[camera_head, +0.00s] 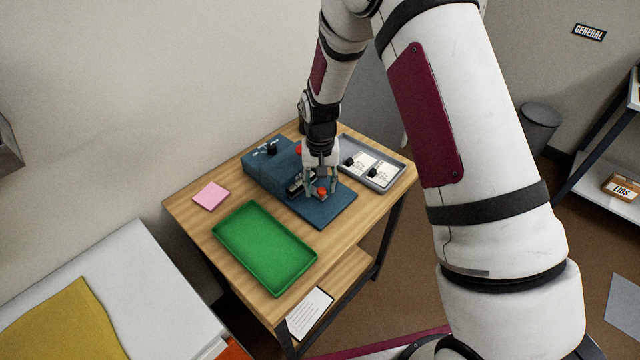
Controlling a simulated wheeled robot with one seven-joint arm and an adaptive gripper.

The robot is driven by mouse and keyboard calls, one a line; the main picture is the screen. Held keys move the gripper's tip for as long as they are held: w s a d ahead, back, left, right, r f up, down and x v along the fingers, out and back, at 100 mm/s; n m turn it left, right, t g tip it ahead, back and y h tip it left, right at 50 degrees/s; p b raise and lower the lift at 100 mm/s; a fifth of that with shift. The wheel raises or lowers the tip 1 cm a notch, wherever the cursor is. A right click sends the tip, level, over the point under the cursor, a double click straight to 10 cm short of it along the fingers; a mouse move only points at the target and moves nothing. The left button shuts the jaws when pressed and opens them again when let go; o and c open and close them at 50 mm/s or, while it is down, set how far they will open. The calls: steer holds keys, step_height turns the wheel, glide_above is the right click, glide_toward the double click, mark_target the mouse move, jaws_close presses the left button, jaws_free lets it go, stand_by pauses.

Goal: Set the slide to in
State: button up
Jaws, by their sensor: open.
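A blue bench device (263,179) stands on the wooden table, with a raised block at the back and a flat base plate (338,208) in front. A dark slide-like part (294,187) shows on it beside my gripper, and its position in or out cannot be told. A small orange-red knob (321,191) sits low at the fingertips. My gripper (321,188) is open and points down over the base plate, around or just above the knob; contact cannot be told. My fingers and wrist hide part of the device.
A green tray (222,228) lies in front left on the wooden table (186,219). A pink pad (211,195) lies at the left. A grey tray (399,171) with white cards stands close right of the device. A dark knob (271,148) and a red part (299,150) top the block.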

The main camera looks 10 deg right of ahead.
step_height(320, 180, up, 12)
stand_by(0.4)
steer(key=shift+f, duration=0.1)
steer(key=s+d+r+t, duration=0.1)
steer(key=s+d+r, duration=0.1)
steer(key=s+r, duration=0.45)
steer(key=s+d+r+t, duration=0.15)
steer(key=s+r, duration=0.25)
steer(key=r, duration=0.6)
steer(key=s+d+r+n+t, duration=0.1)
steer(key=s+d+r, duration=0.1)
steer(key=s, duration=0.7)
steer(key=s+d+r+t, duration=0.1)
steer(key=s+d+r, duration=0.1)
steer(key=s, duration=0.8)
steer(key=shift+r+n, duration=0.4)
steer(key=shift+r, duration=0.35)
steer(key=shift+d+t, duration=0.1)
steer(key=shift+t, duration=0.15)
